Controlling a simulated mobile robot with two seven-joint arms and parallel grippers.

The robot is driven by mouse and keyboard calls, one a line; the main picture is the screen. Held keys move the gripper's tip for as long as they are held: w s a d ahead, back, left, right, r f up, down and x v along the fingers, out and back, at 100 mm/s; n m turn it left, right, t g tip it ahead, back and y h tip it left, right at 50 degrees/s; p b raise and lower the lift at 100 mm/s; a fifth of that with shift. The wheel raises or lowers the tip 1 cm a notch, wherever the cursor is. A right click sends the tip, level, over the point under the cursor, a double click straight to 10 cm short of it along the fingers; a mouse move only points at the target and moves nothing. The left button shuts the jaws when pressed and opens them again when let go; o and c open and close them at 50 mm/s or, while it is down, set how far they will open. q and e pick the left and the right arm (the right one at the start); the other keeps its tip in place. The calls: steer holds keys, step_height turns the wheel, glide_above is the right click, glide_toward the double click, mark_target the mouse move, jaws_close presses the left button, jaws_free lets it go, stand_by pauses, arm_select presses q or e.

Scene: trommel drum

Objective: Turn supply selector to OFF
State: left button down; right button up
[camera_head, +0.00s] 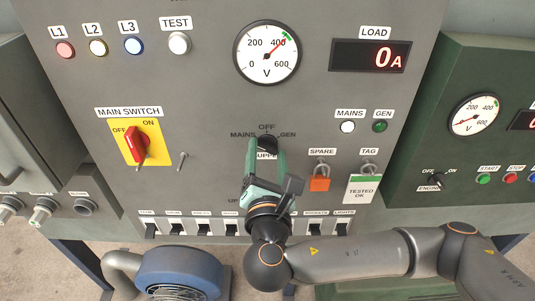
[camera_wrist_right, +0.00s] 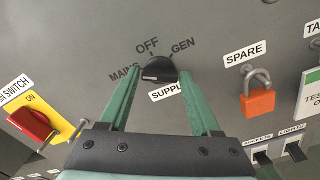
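The supply selector is a black rotary knob (camera_wrist_right: 158,69) on the grey panel, with MAINS at its left, OFF above it and GEN at its right. Its pale mark seems to lie on the left side, toward MAINS. In the head view the knob (camera_head: 268,141) is partly hidden by my right gripper (camera_head: 266,149). The green fingers of my right gripper (camera_wrist_right: 161,75) are apart, one on each side of the knob. I cannot tell whether they touch it. The SUPPLY label below is partly covered. My left gripper is not in view.
The red main switch (camera_head: 137,144) on its yellow plate is at the left. An orange padlock (camera_head: 320,182) and a TESTED OK tag (camera_head: 361,188) hang close to the right. A row of breakers (camera_head: 177,227) runs below. The panel above the selector is free of obstacles.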

steer(key=c, duration=0.9)
steer(key=shift+c, duration=0.2)
steer(key=m+b, duration=0.1)
steer(key=m, duration=0.2)
steer(key=shift+f, duration=0.15)
steer(key=m+b, duration=0.1)
steer(key=m, duration=0.1)
steer(key=shift+m, duration=0.3)
steer(key=m+b, duration=0.1)
steer(key=m, duration=0.5)
steer(key=shift+d+b, duration=0.1)
steer(key=shift+b, duration=0.3)
